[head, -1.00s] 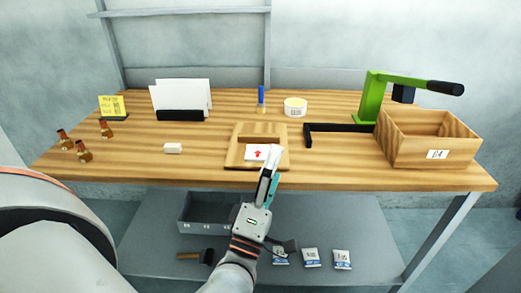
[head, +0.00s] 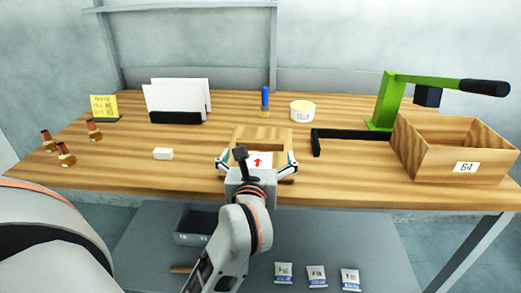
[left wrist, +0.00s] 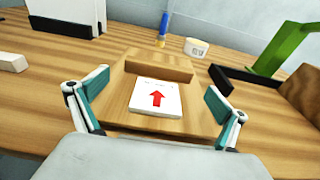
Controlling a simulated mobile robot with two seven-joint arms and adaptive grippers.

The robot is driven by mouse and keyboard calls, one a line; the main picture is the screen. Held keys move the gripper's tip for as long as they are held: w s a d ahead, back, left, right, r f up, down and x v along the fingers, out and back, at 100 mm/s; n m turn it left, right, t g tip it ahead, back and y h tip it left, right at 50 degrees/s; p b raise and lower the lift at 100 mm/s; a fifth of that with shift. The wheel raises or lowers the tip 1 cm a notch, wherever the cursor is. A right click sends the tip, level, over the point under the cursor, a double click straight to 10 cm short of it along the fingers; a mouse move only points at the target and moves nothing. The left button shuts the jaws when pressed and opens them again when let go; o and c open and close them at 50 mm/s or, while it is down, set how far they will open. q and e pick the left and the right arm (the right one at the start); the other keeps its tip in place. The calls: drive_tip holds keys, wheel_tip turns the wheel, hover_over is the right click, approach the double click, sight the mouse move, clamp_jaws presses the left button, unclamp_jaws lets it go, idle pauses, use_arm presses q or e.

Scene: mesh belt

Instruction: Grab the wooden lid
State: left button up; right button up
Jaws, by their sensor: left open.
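The wooden lid (head: 241,134) lies flat near the front edge of the table. It has a raised wooden bar (left wrist: 158,64) across its far side and a white label (left wrist: 156,97) with a red arrow. My left gripper (head: 257,160) is at the lid's near side in the head view and hides part of it. In the left wrist view, the gripper (left wrist: 157,88) is open and empty, with one finger on each side of the lid. I cannot tell whether the fingers touch it. My right gripper is not in view.
A white block (head: 162,154) and several brown bottles (head: 66,155) stand to the left. A black bracket (head: 350,133), a green press (head: 387,100) and a wooden box (head: 440,155) are to the right. A white tub (head: 303,111) and a blue-topped item (head: 265,100) stand behind.

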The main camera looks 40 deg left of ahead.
sight(259, 145)
use_arm(q)
drive_tip(key=x, duration=0.3)
drive_tip(key=shift+w+a+f, duration=0.1)
drive_tip(key=shift+w+a, duration=0.15)
drive_tip(key=shift+w, duration=0.1)
drive_tip(key=shift+w+a, duration=0.15)
drive_tip(key=shift+w, duration=0.1)
drive_tip(key=shift+a, duration=0.1)
drive_tip(key=c, duration=1.1)
